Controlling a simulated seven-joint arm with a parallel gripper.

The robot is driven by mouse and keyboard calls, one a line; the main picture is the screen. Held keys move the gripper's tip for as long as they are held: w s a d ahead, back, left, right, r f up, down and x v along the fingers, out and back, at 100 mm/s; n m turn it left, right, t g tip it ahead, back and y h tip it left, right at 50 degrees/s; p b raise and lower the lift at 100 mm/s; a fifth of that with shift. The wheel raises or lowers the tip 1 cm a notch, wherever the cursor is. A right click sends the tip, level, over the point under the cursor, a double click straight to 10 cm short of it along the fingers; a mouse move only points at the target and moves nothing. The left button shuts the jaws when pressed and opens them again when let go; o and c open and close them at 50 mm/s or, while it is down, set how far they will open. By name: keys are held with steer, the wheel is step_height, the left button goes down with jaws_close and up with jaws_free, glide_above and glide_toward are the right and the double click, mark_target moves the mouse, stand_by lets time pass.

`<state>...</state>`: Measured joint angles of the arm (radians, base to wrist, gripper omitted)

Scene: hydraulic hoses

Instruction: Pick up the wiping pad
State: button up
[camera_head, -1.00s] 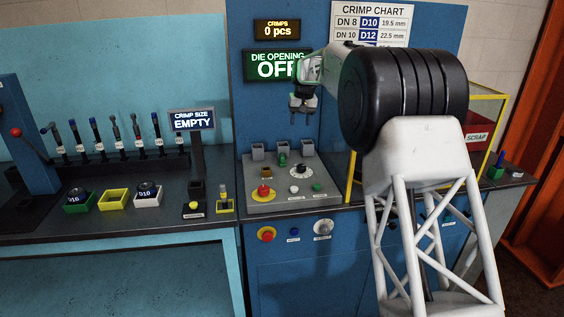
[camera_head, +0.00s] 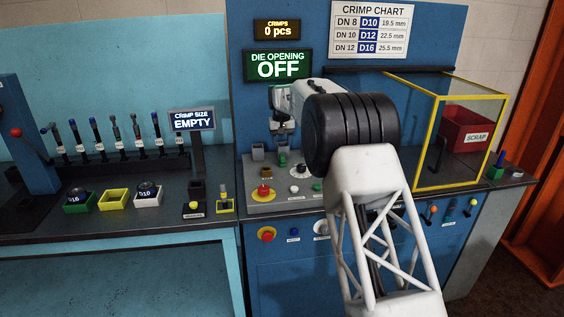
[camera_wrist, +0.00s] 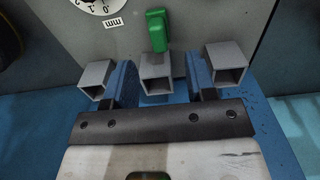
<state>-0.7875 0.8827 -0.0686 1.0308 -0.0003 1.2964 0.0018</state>
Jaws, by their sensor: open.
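I cannot surely tell the wiping pad in these views. A small green piece (camera_wrist: 156,30) stands against the middle grey square holder (camera_wrist: 157,72) in the wrist view; it also shows on the console in the head view (camera_head: 283,160), and I cannot tell if it is the pad. My gripper (camera_wrist: 158,68) is open, with its two blue fingers on either side of the middle holder in the picture. In the head view my gripper (camera_head: 282,128) is over the back of the console. I see nothing held between the fingers.
Other grey holders flank the fingers on the left (camera_wrist: 95,80) and right (camera_wrist: 226,64). The console (camera_head: 262,205) has a red knob (camera_head: 263,192) and a dial (camera_head: 299,171). A yellow-framed guard (camera_head: 436,130) and red scrap bin (camera_head: 466,130) stand to the right.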

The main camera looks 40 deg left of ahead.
mark_target(282, 156)
steer(key=shift+f, duration=1.2)
steer(key=shift+w+d+f, duration=0.1)
steer(key=shift+f, duration=2.55)
jaws_close()
steer(key=shift+r, duration=0.15)
steer(key=shift+r, duration=1.7)
steer(key=shift+s+d+r, duration=0.25)
steer(key=shift+s+d, duration=1.6)
steer(key=shift+s, duration=0.05)
steer(key=shift+s+d+r, duration=0.2)
steer(key=shift+s+d, duration=1.65)
steer(key=shift+s, duration=0.05)
steer(key=shift+s+d+r, duration=0.25)
steer(key=shift+s+d, duration=1.6)
steer(key=shift+s, duration=0.05)
